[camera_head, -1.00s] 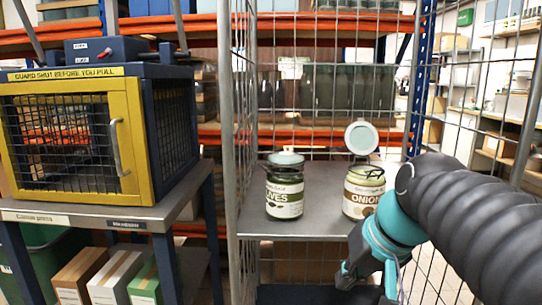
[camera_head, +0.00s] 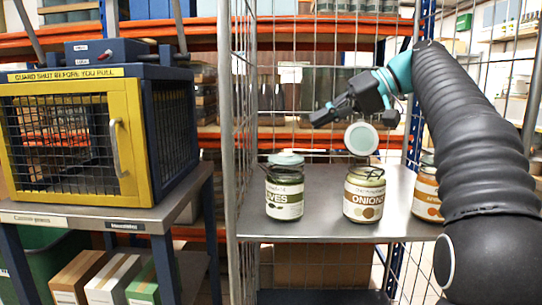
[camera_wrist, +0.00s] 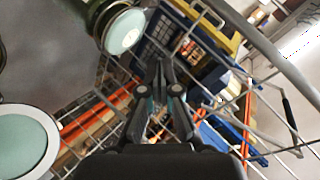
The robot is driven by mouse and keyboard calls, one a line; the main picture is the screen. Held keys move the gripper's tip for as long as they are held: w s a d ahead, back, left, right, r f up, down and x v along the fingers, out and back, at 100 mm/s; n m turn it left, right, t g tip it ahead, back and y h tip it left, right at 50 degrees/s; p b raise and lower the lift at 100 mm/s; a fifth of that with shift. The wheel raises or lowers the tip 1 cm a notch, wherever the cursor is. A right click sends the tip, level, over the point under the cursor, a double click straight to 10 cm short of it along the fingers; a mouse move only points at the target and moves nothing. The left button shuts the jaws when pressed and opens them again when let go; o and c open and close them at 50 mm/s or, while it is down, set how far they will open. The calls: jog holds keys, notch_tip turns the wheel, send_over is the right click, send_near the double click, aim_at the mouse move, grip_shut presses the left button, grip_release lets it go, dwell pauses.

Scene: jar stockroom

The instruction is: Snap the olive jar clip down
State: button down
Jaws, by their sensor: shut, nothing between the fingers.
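The olive jar (camera_head: 285,197) stands upright on the grey shelf of the wire cage, its label reading "...IVES". Its pale green lid (camera_head: 286,159) lies over the mouth, and a dark wire clip shows near its left neck, position unclear. In the wrist view the jar's lid (camera_wrist: 124,32) is at the top, left of my fingertips. My gripper (camera_head: 316,117) is shut and empty. It is raised above the shelf, higher than the olive jar and slightly right of it in the head view, apart from it. The wrist view shows my closed fingers (camera_wrist: 161,68).
The onion jar (camera_head: 363,198) stands right of the olive jar with its round lid (camera_head: 361,139) tipped up. Another jar (camera_head: 427,190) is partly behind my arm. The cage's post (camera_head: 228,130) bounds the left. A yellow-framed guard box (camera_head: 130,140) sits on a bench further left.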

dwell(0.3)
jog(key=b, duration=0.3)
send_over(264, 168)
jog(key=w+d, duration=0.2)
jog(key=d, duration=0.2)
jog(key=f, duration=0.5)
jog(key=shift+w+a, duration=0.2)
jog(key=s+a+f, duration=0.1)
jog(key=s+a+f+b, duration=0.1)
jog(key=shift+a+f, duration=0.1)
jog(key=shift+f, duration=0.3)
